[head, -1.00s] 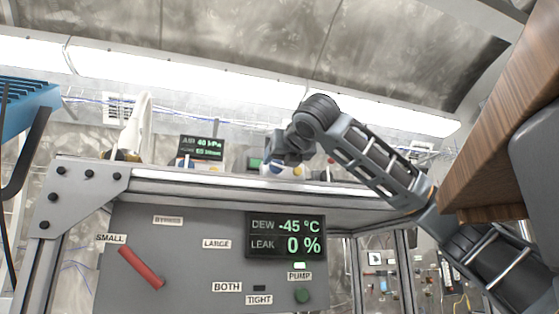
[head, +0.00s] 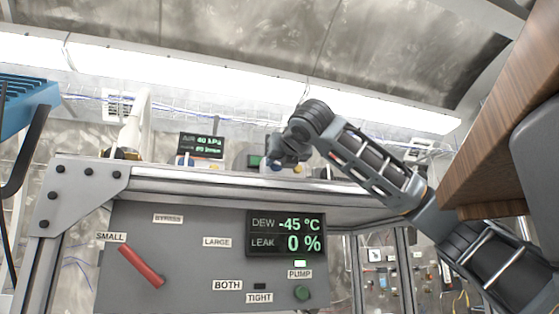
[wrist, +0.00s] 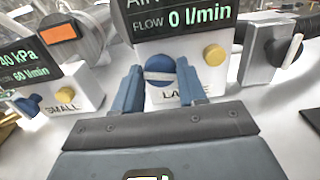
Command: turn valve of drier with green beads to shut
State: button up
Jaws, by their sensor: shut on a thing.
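A blue round knob (wrist: 158,68) with a pale bar lying level across it sits on the front of a white block (wrist: 215,97), whose label is partly covered and seems to read LARGE. My gripper (wrist: 165,85) is shut on this knob, one finger on each side. In the head view my gripper (head: 277,160) is over the bench top, and the knob is mostly hidden. The display above the knob (wrist: 175,18) reads FLOW 0 l/min. No green beads show in either view.
A second white block (wrist: 75,97) labelled SMALL, with a blue knob and yellow button, stands at left, its display reading 60 l/min. The bench panel (head: 190,265) carries a red lever (head: 141,267).

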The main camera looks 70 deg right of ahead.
jog(key=shift+c, duration=1.1)
jog(key=m, duration=0.3)
jog(key=shift+f+b, duration=0.1)
jog(key=shift+b, duration=0.3)
jog(key=m+b, duration=0.1)
jog(key=m, duration=0.3)
jog(key=m+b, duration=0.1)
jog(key=m, duration=0.3)
jog(key=shift+d+f+m, duration=0.1)
jog(key=shift+m, duration=0.3)
jog(key=shift+s+m+b, duration=0.1)
jog(key=shift+m+b, duration=0.35)
jog(key=shift+m, duration=1.15)
